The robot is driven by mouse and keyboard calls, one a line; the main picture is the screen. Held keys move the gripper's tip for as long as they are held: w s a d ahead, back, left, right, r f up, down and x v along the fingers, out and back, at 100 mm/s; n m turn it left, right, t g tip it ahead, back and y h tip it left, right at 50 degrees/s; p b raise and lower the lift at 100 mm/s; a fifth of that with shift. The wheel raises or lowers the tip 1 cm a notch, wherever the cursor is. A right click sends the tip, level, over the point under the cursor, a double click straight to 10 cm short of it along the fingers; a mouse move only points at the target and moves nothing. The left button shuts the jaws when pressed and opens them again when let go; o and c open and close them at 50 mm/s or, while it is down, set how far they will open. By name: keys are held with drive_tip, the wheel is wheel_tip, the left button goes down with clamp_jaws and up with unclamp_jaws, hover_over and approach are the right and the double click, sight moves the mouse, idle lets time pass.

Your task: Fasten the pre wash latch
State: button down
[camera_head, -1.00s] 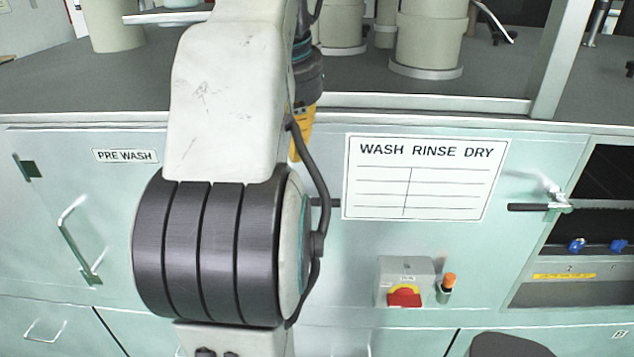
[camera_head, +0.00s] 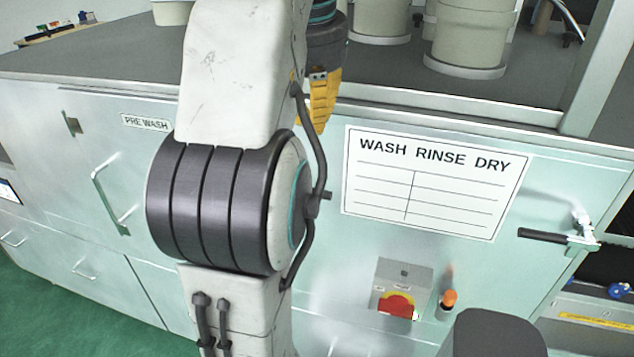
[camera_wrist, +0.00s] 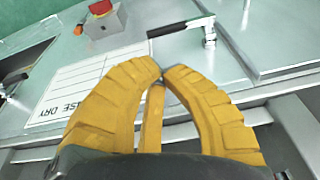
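The pre wash latch shows in the wrist view as a black handle (camera_wrist: 172,28) on a metal mount (camera_wrist: 209,33), between the panel with the white sign and a panel seam. In the head view my arm hides most of it; only a dark tip (camera_head: 326,196) shows, left of the sign. The PRE WASH label (camera_head: 146,122) is on the left door. My gripper (camera_wrist: 163,72) has its yellow fingertips almost together, with nothing between them. In the wrist picture they appear just below the black handle, apart from it. The head view shows the yellow fingers (camera_head: 320,100) above the handle tip.
A second black-handled latch (camera_head: 558,238) is at right. A WASH RINSE DRY sign (camera_head: 432,181) is beside my arm, above a red switch (camera_head: 396,304). A frame post (camera_head: 592,75) rises at right. Green floor (camera_head: 70,312) is open at lower left.

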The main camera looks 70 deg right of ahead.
drive_tip(key=shift+f, duration=0.15)
approach(318, 191)
drive_tip(key=shift+w+d+f+p, duration=0.1)
drive_tip(key=shift+d+f+p, duration=0.1)
drive_tip(key=shift+f+p, duration=0.55)
drive_tip(key=shift+s+d+f+p, duration=0.1)
drive_tip(key=shift+d+f+p, duration=0.2)
drive_tip(key=shift+f, duration=0.9)
drive_tip(key=shift+w+d+f+p, duration=0.1)
drive_tip(key=shift+f+p, duration=0.5)
drive_tip(key=shift+f, duration=0.35)
drive_tip(key=shift+d+f, duration=0.2)
drive_tip(key=shift+f, duration=0.9)
